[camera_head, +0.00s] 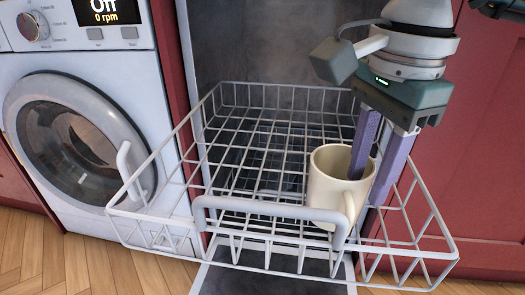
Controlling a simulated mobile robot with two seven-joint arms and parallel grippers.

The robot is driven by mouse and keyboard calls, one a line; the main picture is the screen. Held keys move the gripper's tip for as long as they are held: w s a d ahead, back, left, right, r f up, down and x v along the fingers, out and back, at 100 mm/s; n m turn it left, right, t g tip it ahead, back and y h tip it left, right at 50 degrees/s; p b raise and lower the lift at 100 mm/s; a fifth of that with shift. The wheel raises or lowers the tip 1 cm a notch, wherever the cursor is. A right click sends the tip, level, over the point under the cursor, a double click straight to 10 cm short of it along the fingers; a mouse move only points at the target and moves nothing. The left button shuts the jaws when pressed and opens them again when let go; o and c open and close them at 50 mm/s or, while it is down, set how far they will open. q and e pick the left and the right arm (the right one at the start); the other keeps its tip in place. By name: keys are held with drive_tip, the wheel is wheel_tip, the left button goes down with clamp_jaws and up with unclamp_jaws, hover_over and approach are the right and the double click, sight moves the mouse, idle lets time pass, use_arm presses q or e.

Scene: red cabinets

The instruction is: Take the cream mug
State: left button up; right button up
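The cream mug (323,195) stands upright in the front right part of the wire rack (272,209), its handle turned toward me. My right gripper (369,190) reaches down over it from above. One purple finger goes inside the mug and the other is outside, along its right side, so the right wall lies between them. The fingertips are partly hidden by the mug, and I cannot tell whether both fingers press on the wall.
The rack is pulled out of the dishwasher and is otherwise empty; its wires and raised front handle surround the mug. A washing machine (30,150) stands on the left. Red cabinet fronts (480,130) are close on the right. Wooden floor lies below.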

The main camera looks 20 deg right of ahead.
drive_tip(key=f+b, duration=0.1)
drive_tip(key=f, duration=0.1)
drive_tip(key=a+f+b, duration=0.1)
drive_tip(key=f+b, duration=0.1)
drive_tip(key=f, duration=0.1)
drive_tip(key=shift+w+a+f, duration=0.1)
drive_tip(key=shift+w+f, duration=0.05)
drive_tip(key=shift+f, duration=0.2)
clamp_jaws()
drive_tip(key=shift+r, duration=0.1)
idle(1.0)
